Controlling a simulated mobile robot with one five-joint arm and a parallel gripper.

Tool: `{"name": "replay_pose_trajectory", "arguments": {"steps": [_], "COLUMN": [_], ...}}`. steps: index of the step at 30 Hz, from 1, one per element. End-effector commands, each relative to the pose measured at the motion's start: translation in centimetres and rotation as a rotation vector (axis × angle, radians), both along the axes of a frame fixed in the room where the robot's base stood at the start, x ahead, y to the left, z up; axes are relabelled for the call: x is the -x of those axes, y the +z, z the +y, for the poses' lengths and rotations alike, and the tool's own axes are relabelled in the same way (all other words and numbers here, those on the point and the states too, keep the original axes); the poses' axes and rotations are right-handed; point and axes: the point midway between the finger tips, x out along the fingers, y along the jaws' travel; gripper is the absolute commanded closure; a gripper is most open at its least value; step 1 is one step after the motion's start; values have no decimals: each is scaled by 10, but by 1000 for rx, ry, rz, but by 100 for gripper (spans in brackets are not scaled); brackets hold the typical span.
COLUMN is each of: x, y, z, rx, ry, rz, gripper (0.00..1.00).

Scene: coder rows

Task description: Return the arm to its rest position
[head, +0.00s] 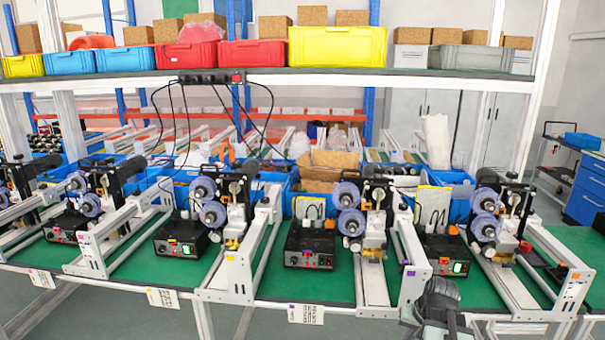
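My gripper (440,296) shows at the bottom edge of the head view, right of the middle, as a dark grey shape with part of my arm below it. It is in front of the green bench (336,287), near the front edge between two coder machines. I cannot make out its fingertips or whether anything is between them. The rest of my arm is mostly cut off by the picture's lower edge.
Several coder machines (362,215) with blue-grey reels and black control boxes (310,246) stand in a row on the bench. White metal frames (238,262) reach its front edge. A shelf above holds coloured crates (337,46). A blue drawer cabinet (586,190) stands at the right.

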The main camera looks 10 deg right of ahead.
Motion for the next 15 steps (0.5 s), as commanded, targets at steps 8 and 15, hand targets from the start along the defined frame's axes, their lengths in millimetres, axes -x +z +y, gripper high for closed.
{"name": "replay_pose_trajectory", "arguments": {"steps": [8, 15], "x": [-9, 6], "y": [-10, -11], "z": [214, 284], "rx": [76, 127], "ry": [375, 496], "rz": [212, 283], "gripper": [100, 100]}}
